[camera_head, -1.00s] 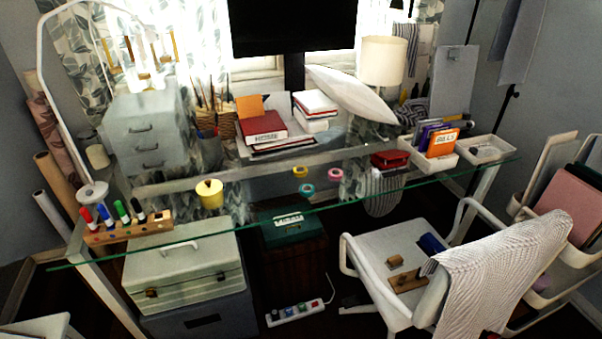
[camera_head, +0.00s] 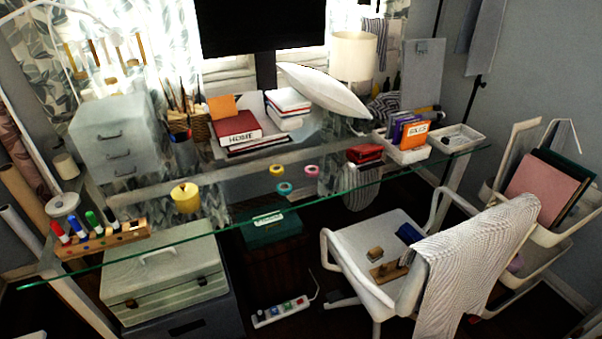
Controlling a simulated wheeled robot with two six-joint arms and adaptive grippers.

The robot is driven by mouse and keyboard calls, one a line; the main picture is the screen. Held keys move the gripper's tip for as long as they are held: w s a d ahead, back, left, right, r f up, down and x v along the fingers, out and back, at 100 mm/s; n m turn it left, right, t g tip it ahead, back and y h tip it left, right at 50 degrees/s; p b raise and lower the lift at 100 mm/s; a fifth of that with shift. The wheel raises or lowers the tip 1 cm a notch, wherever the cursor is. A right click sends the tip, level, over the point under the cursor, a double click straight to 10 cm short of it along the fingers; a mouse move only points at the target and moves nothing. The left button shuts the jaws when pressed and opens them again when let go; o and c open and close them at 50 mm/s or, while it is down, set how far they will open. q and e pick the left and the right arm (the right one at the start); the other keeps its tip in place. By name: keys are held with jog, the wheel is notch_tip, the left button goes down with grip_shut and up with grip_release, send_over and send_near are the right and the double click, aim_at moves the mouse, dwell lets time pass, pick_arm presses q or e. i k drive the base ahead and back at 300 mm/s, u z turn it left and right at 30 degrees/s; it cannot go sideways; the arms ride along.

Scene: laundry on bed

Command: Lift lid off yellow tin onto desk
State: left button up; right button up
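The small round yellow tin (camera_head: 185,199) stands upright on the glass desk (camera_head: 235,215), left of the middle. Its yellow lid (camera_head: 184,188) is on top, with a small dark knob. Bare glass lies around the tin. Neither of my grippers shows in the head view.
Tape rolls (camera_head: 284,188) lie to the right. Grey drawers (camera_head: 118,140) and books (camera_head: 237,128) stand behind. A white chair (camera_head: 375,260) is in front at right.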

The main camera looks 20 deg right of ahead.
aim_at(186, 191)
jog(key=u, duration=0.95)
jog(key=i, duration=1.3)
jog(key=z, duration=1.95)
